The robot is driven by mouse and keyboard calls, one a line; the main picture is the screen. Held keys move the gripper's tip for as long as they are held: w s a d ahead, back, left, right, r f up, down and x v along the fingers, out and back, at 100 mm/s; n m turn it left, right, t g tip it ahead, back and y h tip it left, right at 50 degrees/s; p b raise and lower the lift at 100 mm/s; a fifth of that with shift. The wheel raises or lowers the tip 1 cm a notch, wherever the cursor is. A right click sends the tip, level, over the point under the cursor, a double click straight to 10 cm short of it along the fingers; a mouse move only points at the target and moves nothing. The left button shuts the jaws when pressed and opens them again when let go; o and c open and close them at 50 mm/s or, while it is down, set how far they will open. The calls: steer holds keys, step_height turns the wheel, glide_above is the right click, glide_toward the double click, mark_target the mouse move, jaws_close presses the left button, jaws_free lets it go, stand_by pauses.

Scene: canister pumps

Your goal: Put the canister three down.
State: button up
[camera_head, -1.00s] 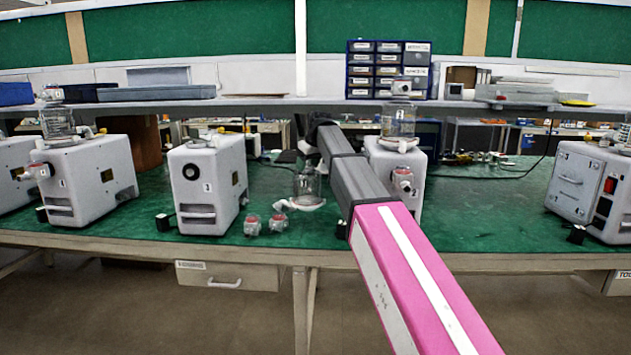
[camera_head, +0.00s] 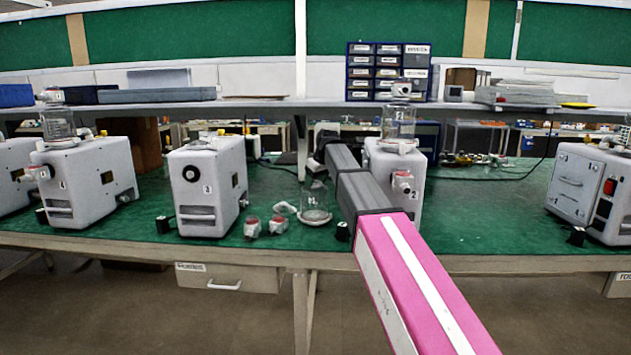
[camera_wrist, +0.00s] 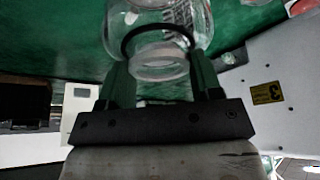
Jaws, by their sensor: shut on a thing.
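The clear glass canister (camera_head: 315,202) is over the green bench top, right of pump 3 (camera_head: 207,187). I take it to be canister three; its mark is too small to read. It looks roughly upright and its base is at or very near the bench; I cannot tell whether it touches. In the wrist view my gripper (camera_wrist: 163,88) is shut on the canister (camera_wrist: 160,30), a finger on each side of its narrow neck. The fingers cannot be made out in the head view.
A pale curved fitting (camera_head: 285,208) lies left of the canister. Pump 2 (camera_head: 408,195) is to the right, partly behind my arm. Open green bench (camera_head: 490,205) lies farther right.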

steer(key=o, duration=1.3)
steer(key=v, duration=1.2)
steer(key=shift+a+r, duration=0.1)
steer(key=shift+r, duration=0.05)
steer(key=shift+w, duration=0.1)
